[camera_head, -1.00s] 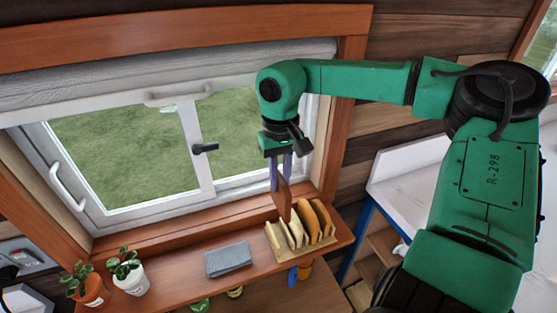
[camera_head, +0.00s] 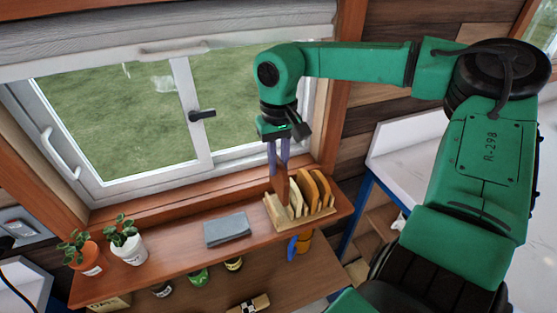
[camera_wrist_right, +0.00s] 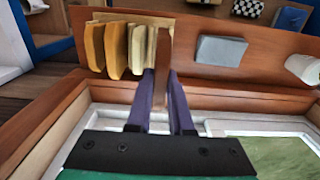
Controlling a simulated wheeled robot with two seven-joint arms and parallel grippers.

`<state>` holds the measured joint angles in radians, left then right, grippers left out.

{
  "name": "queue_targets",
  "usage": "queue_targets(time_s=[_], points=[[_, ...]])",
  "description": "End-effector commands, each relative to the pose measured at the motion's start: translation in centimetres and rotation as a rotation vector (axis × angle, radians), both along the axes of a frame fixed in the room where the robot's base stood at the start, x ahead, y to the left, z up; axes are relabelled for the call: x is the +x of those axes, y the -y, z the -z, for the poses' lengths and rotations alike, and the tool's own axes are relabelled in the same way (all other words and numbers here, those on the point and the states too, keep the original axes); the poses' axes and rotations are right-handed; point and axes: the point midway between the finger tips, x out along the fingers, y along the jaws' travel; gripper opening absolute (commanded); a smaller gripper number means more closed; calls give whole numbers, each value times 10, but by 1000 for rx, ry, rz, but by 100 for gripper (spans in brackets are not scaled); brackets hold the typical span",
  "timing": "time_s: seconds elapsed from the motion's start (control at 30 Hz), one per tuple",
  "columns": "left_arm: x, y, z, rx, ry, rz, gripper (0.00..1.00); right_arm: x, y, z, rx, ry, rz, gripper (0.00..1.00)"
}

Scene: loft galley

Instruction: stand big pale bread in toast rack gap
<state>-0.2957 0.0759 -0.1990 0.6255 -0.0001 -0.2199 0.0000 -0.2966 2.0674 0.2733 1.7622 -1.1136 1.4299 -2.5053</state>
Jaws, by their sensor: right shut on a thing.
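My right gripper (camera_head: 279,172) is shut on a brown, flat bread slice (camera_head: 282,190) and holds it upright, seen nearly edge-on. In the right wrist view the slice (camera_wrist_right: 163,62) sits between the purple fingers (camera_wrist_right: 160,95). The slice is at the left end of the wooden toast rack (camera_head: 306,224), its lower edge among the rack's pale dividers. I cannot tell whether it touches the rack's base. Several slices stand in the rack to the right, pale (camera_wrist_right: 137,48) to orange-tan (camera_wrist_right: 94,46). My left gripper is not in view.
The rack stands near the right end of a wooden shelf below the window (camera_head: 120,120).

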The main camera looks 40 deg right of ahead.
Motion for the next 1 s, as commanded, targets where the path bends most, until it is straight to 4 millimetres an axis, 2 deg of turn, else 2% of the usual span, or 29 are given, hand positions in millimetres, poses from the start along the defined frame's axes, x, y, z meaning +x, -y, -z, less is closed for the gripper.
queue_targets(time_s=[0.03,0.6,0.97,1.0], points=[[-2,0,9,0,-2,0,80,0,0,10,0,-1,0,0],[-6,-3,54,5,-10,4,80,0,0,65,-1,0,0,0],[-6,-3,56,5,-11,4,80,0,0,68,0,0,0,0],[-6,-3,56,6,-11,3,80,0,0,68,0,0,0,27]])
